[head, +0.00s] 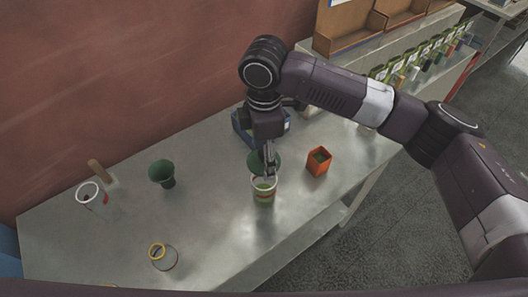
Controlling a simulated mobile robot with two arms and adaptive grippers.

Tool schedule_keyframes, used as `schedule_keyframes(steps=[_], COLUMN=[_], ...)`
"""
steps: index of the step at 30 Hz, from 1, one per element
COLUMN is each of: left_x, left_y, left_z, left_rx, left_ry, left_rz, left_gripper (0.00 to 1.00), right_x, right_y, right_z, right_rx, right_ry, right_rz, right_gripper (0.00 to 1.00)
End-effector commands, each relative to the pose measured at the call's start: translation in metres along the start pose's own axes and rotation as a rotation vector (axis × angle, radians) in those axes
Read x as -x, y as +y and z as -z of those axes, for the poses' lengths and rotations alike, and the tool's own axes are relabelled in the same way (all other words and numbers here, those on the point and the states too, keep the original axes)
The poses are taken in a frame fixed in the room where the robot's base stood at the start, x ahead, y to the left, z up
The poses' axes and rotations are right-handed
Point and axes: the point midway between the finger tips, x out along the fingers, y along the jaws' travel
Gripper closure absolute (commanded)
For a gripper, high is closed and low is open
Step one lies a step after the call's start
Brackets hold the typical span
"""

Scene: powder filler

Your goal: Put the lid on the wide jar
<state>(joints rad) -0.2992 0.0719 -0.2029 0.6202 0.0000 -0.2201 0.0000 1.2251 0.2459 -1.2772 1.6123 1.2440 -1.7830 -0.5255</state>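A dark green round piece (256,160) shows beside the fingers, just above and behind the jar rim. It may be the lid, but I cannot tell whether the fingers hold it or whether it touches the jar. The finger gap is too small to make out. My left gripper is not in view.
An orange square container (319,162) stands close right of the jar. A dark green funnel-like cup (162,174), a white-rimmed container (91,195) and a yellow-rimmed clear jar (163,257) stand left. The table between is clear.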

Motion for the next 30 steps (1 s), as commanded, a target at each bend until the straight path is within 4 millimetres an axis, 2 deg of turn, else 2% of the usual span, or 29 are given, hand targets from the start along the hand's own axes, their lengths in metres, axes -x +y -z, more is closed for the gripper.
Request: schedule_keyframes(steps=[18,30], left_x=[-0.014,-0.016], left_y=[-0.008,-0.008], left_z=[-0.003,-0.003], left_rx=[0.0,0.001], left_ry=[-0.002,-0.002], left_rz=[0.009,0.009], left_gripper=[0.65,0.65], right_x=[-0.05,-0.067], right_y=[0.0,0.0], right_z=[0.0,0.0], right_rx=[0.0,0.0], right_ry=[0.0,0.0], right_rz=[0.002,0.001], right_gripper=[0.57,0.57])
